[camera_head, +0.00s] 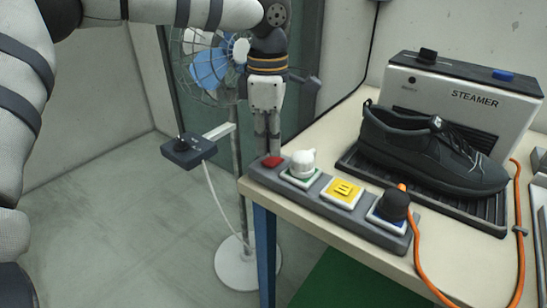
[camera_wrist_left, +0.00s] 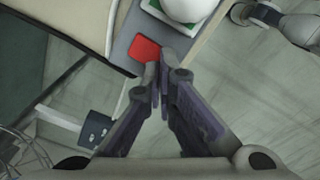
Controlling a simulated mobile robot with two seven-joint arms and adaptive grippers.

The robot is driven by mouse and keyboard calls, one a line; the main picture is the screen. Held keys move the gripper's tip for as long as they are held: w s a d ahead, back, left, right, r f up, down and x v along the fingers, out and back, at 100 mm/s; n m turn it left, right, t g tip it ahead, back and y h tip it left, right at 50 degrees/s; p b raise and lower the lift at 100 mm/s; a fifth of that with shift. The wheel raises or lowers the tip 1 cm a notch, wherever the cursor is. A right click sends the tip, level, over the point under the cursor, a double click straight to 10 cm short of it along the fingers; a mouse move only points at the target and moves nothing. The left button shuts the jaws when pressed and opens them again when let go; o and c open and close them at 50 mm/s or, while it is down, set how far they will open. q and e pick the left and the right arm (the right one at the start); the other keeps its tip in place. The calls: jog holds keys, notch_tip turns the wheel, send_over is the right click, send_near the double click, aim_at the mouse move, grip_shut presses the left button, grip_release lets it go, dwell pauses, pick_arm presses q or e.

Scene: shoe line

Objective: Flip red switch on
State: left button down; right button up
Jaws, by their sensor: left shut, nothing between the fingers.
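The red switch (camera_head: 271,162) sits at the left end of a grey power strip (camera_head: 327,208) along the table's near edge. It also shows in the left wrist view as a red square (camera_wrist_left: 144,50). My left gripper (camera_head: 268,154) points down with its fingertips at the red switch. In the left wrist view its closed fingertips (camera_wrist_left: 158,68) are just beside the near corner of the red switch. Nothing is between the fingers. I cannot tell whether the fingertips touch the switch. My right gripper is not in view.
The strip holds a white plug (camera_head: 302,162), a yellow socket (camera_head: 342,192) and a black plug (camera_head: 394,205) with an orange cable. A black shoe (camera_head: 430,150) stands before the steamer (camera_head: 465,100). A fan (camera_head: 208,62) on a stand is beyond the table's left edge.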

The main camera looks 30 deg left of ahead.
aim_at(269, 162)
pick_arm(q)
jog(key=shift+f, duration=1.25)
dwell(0.4)
jog(key=shift+r+p, duration=1)
jog(key=shift+r, duration=2.55)
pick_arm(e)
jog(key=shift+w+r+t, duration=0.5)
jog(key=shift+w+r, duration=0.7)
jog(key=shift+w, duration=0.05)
